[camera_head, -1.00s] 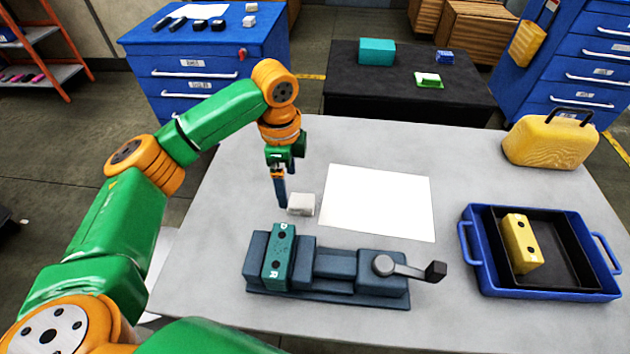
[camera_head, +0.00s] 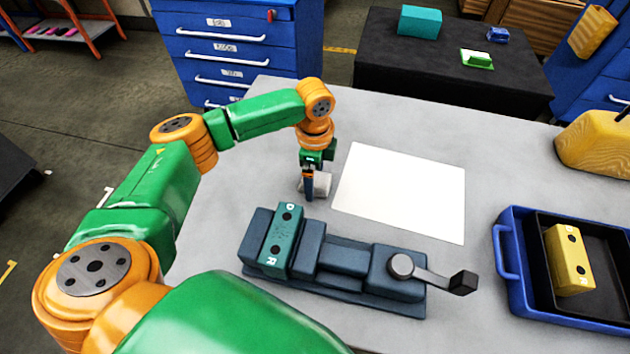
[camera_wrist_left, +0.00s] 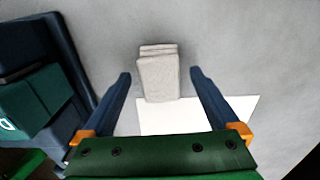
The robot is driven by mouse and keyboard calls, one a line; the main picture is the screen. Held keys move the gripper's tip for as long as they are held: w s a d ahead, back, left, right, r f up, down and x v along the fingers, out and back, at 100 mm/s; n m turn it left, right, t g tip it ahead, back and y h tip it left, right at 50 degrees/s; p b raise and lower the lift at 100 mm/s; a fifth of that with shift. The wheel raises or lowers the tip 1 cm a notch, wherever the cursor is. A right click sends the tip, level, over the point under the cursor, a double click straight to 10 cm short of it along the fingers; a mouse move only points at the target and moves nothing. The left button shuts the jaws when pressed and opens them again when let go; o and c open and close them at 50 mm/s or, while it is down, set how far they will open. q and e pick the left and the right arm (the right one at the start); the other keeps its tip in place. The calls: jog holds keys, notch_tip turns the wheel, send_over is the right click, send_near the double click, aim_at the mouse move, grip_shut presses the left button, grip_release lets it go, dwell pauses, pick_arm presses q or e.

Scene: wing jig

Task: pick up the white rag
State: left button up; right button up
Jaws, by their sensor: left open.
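The white rag (camera_head: 322,185) is a small folded block on the grey table, between the vise and the white sheet. In the left wrist view the rag (camera_wrist_left: 158,76) lies ahead of and between the two fingers. My left gripper (camera_head: 309,193) points down at the rag and partly covers it in the head view. In the left wrist view the fingers of the left gripper (camera_wrist_left: 160,80) are apart, with bare table showing on both sides of the rag. My right gripper is not in view.
A blue-grey vise (camera_head: 340,262) with a teal block (camera_head: 280,240) stands just in front of the rag. A white sheet (camera_head: 400,195) lies to the right. A blue tray (camera_head: 510,265) holds a black tray with a yellow block (camera_head: 568,260). A yellow case (camera_head: 592,145) stands at the right.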

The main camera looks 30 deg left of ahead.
aim_at(316, 180)
pick_arm(q)
jog(key=c, duration=1.5)
jog(key=shift+o, duration=0.2)
jog(key=shift+r, duration=0.1)
jog(key=shift+r, duration=0.3)
jog(key=r, duration=0.2)
jog(key=shift+d+r, duration=0.2)
jog(key=shift+r, duration=0.2)
jog(key=s+d+r, duration=0.9)
jog(key=d, duration=0.1)
jog(key=shift+s+r, duration=0.25)
jog(key=shift+s, duration=0.05)
